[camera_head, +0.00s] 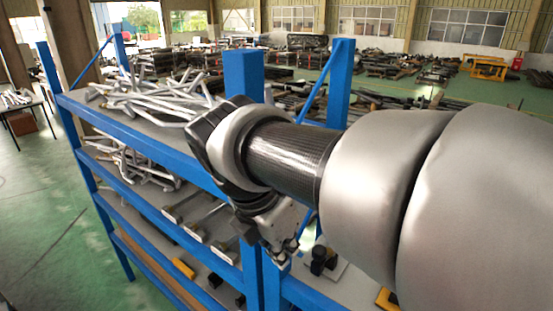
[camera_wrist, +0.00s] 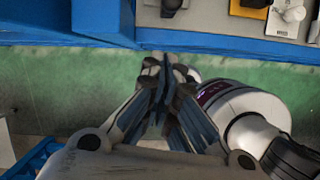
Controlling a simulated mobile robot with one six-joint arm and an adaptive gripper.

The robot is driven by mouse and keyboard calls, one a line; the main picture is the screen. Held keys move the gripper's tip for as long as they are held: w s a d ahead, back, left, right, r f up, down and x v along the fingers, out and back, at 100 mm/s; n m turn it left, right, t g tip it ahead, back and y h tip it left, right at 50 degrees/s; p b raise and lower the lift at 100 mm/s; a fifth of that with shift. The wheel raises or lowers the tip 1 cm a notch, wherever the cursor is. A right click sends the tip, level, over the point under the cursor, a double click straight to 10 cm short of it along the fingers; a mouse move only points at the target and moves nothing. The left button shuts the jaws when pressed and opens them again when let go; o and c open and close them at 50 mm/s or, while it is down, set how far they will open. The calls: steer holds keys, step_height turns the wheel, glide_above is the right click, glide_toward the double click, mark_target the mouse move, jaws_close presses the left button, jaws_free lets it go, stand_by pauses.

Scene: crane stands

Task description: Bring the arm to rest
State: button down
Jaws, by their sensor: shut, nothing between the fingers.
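My arm reaches from the right across the front of the blue rack in the head view. My gripper (camera_head: 283,254) hangs at its end, pointing down, in front of the rack's shelves and below the top shelf level. In the wrist view my gripper (camera_wrist: 164,66) has its fingers together with nothing between them. The blue rack (camera_head: 160,135) stands behind and left of it; its blue edge (camera_wrist: 225,48) runs across the top of the wrist view. I cannot tell the exact gap between gripper and rack.
Bent grey metal tubes (camera_head: 150,97) lie on the top shelf, with more below. Lower shelves hold flat grey parts and yellow pieces (camera_head: 183,268). Green floor (camera_head: 50,235) is open at left. A dark table (camera_head: 22,108) stands at far left. Blue posts (camera_head: 340,80) rise beside my arm.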

steer(key=s+d+f+m+y+b, duration=0.1)
steer(key=s+d+f+m+b, duration=0.3)
steer(key=f+m+b, duration=0.4)
steer(key=s+d+f+m+t+y+b, duration=0.1)
steer(key=s+d+f+m+b, duration=0.3)
steer(key=f+m, duration=0.5)
steer(key=s+d+f+m+t+y+b, duration=0.1)
steer(key=s+d+f+m+b, duration=0.2)
steer(key=s+f+m+b, duration=0.4)
step_height(320, 180, down, 6)
steer(key=m+b, duration=0.2)
steer(key=b, duration=0.2)
steer(key=shift+d+r+m+b, duration=0.15)
steer(key=shift+d+m+b, duration=0.15)
steer(key=shift+d, duration=0.1)
steer(key=c, duration=2.3)
jaws_free()
